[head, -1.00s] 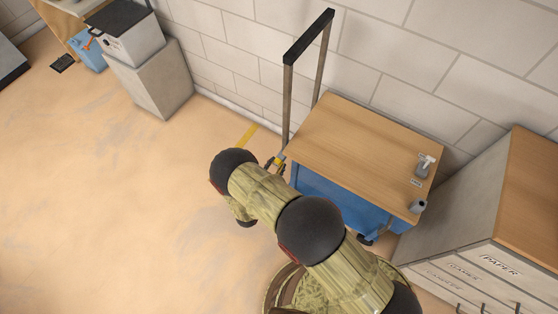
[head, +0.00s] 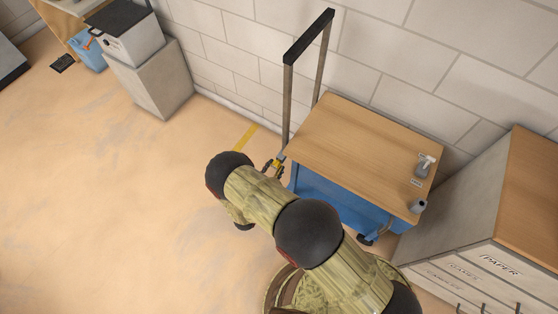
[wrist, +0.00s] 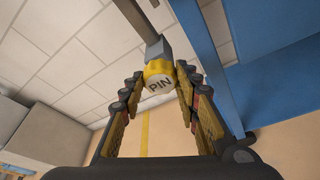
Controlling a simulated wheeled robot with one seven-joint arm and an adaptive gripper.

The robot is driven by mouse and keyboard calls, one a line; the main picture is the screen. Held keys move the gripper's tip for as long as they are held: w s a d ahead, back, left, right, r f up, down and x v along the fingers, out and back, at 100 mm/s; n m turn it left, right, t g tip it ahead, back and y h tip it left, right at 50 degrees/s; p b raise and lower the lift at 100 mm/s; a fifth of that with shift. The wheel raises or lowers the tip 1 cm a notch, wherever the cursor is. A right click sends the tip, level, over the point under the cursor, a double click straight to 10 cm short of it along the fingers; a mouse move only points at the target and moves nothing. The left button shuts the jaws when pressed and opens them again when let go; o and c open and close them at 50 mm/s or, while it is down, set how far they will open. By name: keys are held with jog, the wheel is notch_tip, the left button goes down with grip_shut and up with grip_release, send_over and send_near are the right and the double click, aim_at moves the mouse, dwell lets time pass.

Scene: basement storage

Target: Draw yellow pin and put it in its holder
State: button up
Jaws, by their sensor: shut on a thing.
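The yellow pin (wrist: 159,76) has a round end cap marked PIN. In the wrist view it is between the fingertips of my gripper (wrist: 160,88), which is shut on it. A grey block (wrist: 157,48) shows directly behind the pin; I cannot tell whether the pin's shaft is still inside it. In the head view my gripper (head: 273,166) is at the left end of the blue cart (head: 340,202), below its wooden top (head: 350,145) and near the upright handle (head: 287,105). I cannot make out for certain which thing is the pin's holder.
A small white and grey thing (head: 426,165) with a label stands on the cart top's right side. A small grey cylinder (head: 418,206) is at its front right corner. A cabinet (head: 460,220) stands to the right, and a block wall is behind.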

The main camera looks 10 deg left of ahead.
jog(key=s+a, duration=0.2)
jog(key=s, duration=0.4)
jog(key=shift+a, duration=0.25)
dwell(0.7)
